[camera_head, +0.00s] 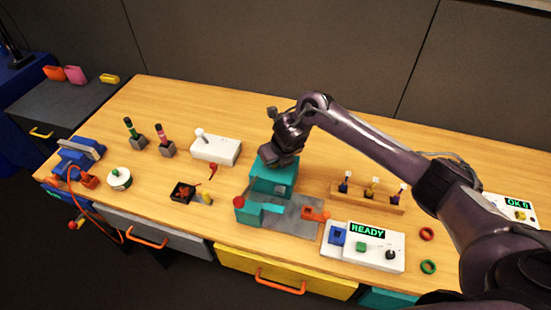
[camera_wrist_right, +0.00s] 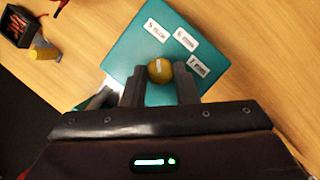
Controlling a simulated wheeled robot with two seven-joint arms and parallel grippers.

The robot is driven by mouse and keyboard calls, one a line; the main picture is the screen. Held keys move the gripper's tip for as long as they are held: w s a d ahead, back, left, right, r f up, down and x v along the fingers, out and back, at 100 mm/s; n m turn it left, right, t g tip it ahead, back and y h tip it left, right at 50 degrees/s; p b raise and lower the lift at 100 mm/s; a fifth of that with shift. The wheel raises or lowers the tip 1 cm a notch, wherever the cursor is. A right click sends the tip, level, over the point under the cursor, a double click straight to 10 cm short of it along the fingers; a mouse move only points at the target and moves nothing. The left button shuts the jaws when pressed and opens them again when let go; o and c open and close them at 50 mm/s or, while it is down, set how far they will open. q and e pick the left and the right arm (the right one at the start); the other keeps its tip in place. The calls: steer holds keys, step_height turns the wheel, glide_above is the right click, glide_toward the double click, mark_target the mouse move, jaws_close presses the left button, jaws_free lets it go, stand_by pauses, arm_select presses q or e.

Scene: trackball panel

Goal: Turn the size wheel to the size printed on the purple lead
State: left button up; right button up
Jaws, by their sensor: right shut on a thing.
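The size wheel shows in the right wrist view as a small yellow-brown knob (camera_wrist_right: 159,70) with a pale mark, on the sloped top of a teal block (camera_wrist_right: 125,48). Several white labels with black print (camera_wrist_right: 185,40) lie around the knob; their print is hard to read. My right gripper (camera_wrist_right: 160,80) is shut on the knob, one finger on each side. In the head view, my right gripper (camera_head: 278,158) is over the teal block (camera_head: 272,178) and hides the knob. The purple lead seems to be the right one (camera_head: 399,193) in the wooden rack; its print is too small to read.
A wooden rack (camera_head: 365,204) with small coloured pieces stands right of the teal block. A white READY panel (camera_head: 385,259) is in front of it. A black tray (camera_head: 184,193) and a white box (camera_head: 216,150) are to the left. Bare tabletop lies behind the teal block.

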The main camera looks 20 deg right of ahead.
steer(key=shift+a+r+m+h+p, duration=0.1)
steer(key=shift+m+h+p, duration=0.15)
steer(key=shift+m+p, duration=0.3)
steer(key=shift+a+r+m+h+p, duration=0.1)
steer(key=shift+m+h+p, duration=0.15)
steer(key=shift+m+p, duration=0.3)
steer(key=m+h+p, duration=0.1)
steer(key=m+p, duration=0.1)
steer(key=m, duration=0.1)
steer(key=shift+a, duration=0.1)
steer(key=m+h+p, duration=0.1)
steer(key=m+p, duration=0.2)
steer(key=shift+a+m+g, duration=0.1)
steer(key=shift+m+g, duration=0.3)
steer(key=m+p, duration=0.1)
steer(key=m+h, duration=0.1)
steer(key=shift+w+a+m+g+p, duration=0.1)
steer(key=shift+w+m+g+p, duration=0.05)
steer(key=shift+m+g+p, duration=0.2)
steer(key=m, duration=0.1)
steer(key=m+g+p, duration=0.1)
steer(key=m, duration=0.1)
steer(key=shift+w+a+f+m+h, duration=0.15)
steer(key=shift+m+h, duration=0.1)
steer(key=shift+h, duration=0.15)
steer(key=shift+w+m+g, duration=0.15)
steer(key=shift+m+g, duration=0.8)
steer(key=shift+m, duration=1.35)
